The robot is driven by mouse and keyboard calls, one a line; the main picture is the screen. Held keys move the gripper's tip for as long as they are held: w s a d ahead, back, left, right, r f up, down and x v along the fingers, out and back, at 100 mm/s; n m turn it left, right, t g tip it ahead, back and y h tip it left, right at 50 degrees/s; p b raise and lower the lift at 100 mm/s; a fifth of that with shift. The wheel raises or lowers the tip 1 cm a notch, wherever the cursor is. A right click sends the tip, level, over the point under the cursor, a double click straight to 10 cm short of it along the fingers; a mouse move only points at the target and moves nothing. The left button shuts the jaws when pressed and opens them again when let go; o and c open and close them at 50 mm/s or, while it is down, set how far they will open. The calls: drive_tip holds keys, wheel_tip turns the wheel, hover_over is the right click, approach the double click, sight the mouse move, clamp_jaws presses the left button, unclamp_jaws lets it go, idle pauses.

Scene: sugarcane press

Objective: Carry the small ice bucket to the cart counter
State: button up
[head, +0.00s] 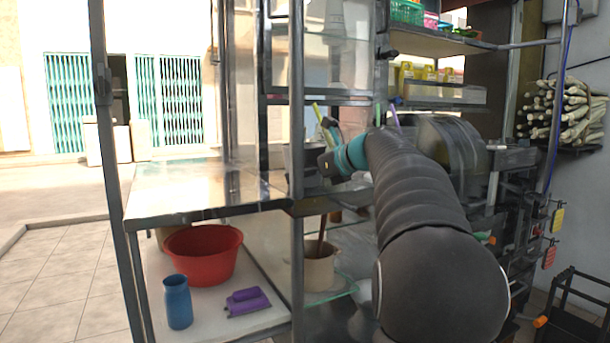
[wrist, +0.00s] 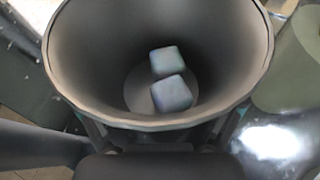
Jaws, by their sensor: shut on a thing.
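The small ice bucket (wrist: 75,40) fills much of the wrist view. It is grey and round, its mouth faces the camera, and two bluish ice cubes (wrist: 172,92) lie at its bottom. My gripper (head: 326,164) is shut on the bucket; in the wrist view its fingers show only in part below the rim. In the head view the bucket is largely hidden by a metal post and my gripper. The cart counter (head: 185,190) is a shiny metal top left of my gripper, with a broad bare area.
A metal post (head: 297,80) stands close to my gripper. Below the counter are a red basin (head: 203,255), a blue cup (head: 178,302) and a purple object (head: 247,301). Shelves (head: 430,103) are above; the cane press (head: 450,145) is right.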

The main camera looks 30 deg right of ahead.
drive_tip(key=o, duration=0.9)
drive_tip(key=shift+o, duration=0.2)
drive_tip(key=shift+s+r, duration=0.1)
drive_tip(key=shift+r, duration=0.1)
drive_tip(key=v, duration=1.1)
drive_tip(key=shift+s+d+r, duration=0.15)
drive_tip(key=shift+s, duration=0.15)
